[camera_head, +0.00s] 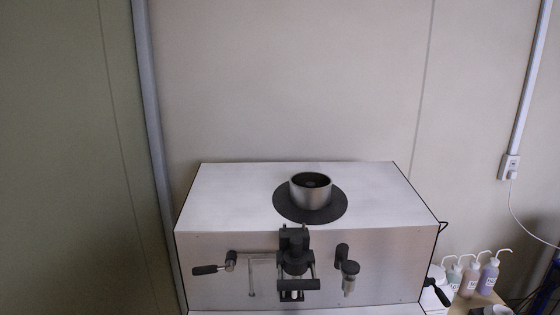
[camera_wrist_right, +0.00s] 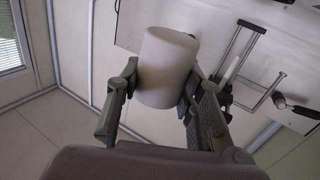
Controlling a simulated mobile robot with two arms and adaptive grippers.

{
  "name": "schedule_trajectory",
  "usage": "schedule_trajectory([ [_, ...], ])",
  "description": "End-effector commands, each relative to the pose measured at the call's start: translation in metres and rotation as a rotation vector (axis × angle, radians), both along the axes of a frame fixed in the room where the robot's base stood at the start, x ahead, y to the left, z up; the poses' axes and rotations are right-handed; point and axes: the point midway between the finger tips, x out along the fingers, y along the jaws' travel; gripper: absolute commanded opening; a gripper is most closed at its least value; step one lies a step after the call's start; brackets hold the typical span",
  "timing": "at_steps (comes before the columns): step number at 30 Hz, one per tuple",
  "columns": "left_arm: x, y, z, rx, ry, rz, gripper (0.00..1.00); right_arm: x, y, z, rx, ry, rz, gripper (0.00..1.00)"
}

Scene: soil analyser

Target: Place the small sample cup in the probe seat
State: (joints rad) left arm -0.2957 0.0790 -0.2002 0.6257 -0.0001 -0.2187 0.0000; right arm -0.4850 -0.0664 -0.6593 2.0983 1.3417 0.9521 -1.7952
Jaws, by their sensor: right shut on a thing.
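My right gripper (camera_wrist_right: 163,90) is shut on a pale, plain cylindrical cup (camera_wrist_right: 167,66) in the right wrist view. One finger lies along each side of the cup, and its inside is hidden. Neither of my grippers shows in the head view. There, the white soil analyser (camera_head: 225,208) has a dark clamp-like fitting (camera_head: 295,250) at the front middle. A small dark fitting with a clear lower part (camera_head: 348,274) sits to its right. I cannot tell for sure which part is the probe seat.
A metal bowl (camera_head: 311,195) stands on a dark disc on the analyser's top. A black-handled lever (camera_head: 207,269) sticks out at front left. Several wash bottles (camera_head: 470,277) stand at the lower right. In the wrist view, a metal frame (camera_wrist_right: 238,66) lies right of the cup.

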Motion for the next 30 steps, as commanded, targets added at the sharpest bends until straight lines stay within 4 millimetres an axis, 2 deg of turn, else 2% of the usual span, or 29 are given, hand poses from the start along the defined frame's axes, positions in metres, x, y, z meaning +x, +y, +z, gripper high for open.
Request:
schedule_trajectory([
  [3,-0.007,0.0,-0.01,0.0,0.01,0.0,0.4,-0.001,-0.006,-0.011,-0.004,-0.001,0.016,0.05],
  [14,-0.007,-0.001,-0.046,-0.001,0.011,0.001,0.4,-0.006,-0.032,-0.053,-0.013,-0.001,0.098,0.05],
  [22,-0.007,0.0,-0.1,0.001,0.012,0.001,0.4,-0.011,-0.06,-0.099,-0.016,-0.004,0.242,0.05],
  [27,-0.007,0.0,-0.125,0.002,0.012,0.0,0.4,-0.013,-0.068,-0.115,-0.011,-0.003,0.34,0.05],
  [30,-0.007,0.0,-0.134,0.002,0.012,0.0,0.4,-0.015,-0.07,-0.119,-0.006,-0.002,0.38,0.05],
])
